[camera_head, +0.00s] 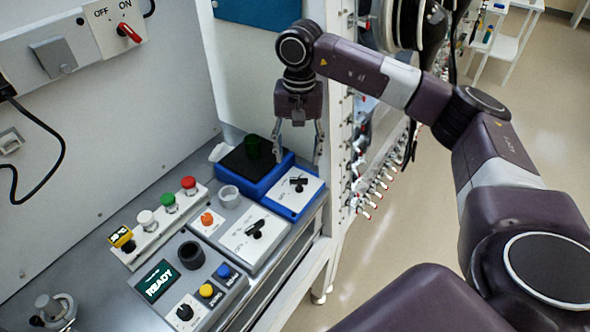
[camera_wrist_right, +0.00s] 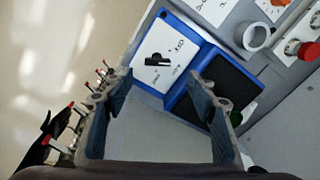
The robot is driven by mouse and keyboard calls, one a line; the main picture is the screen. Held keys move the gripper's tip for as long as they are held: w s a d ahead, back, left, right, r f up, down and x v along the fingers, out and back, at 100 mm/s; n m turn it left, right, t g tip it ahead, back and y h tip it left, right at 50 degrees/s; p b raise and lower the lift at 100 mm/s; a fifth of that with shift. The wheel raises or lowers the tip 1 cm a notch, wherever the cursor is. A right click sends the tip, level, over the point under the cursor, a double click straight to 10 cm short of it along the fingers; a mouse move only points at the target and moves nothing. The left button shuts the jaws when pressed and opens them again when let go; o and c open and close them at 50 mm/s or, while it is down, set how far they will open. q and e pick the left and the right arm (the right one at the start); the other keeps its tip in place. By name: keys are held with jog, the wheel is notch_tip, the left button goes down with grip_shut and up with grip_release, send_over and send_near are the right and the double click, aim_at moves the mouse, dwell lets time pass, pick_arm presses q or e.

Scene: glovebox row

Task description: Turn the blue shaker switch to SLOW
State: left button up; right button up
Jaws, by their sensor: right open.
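The blue shaker (camera_head: 262,185) stands at the far end of the bench, with a black platform and a white sloped panel. Its black switch (camera_head: 298,183) sits on that panel, and it also shows in the right wrist view (camera_wrist_right: 158,60). The small labels around the switch are too small to read surely, so its setting is unclear. My right gripper (camera_head: 298,150) is open and empty, pointing down above the shaker panel, apart from the switch. In the wrist view its fingers (camera_wrist_right: 158,85) stand wide, with the switch beyond the tips. My left gripper is not in view.
A grey box with a black switch (camera_head: 255,229) stands in front of the shaker. A READY display box (camera_head: 158,281) and a strip with coloured buttons (camera_head: 168,203) are nearer. A white frame with valves (camera_head: 340,130) rises close to the right of my gripper.

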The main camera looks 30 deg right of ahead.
aim_at(299, 179)
jog(key=shift+s+d+f, duration=0.1)
jog(key=shift+d+f, duration=0.05)
jog(key=shift+d, duration=0.1)
notch_tip(299, 179, down, 6)
jog(key=shift+a+f+p, duration=0.1)
jog(key=shift+p, duration=1.05)
jog(key=shift+f, duration=0.55)
jog(key=c, duration=1.2)
jog(key=shift+o, duration=0.2)
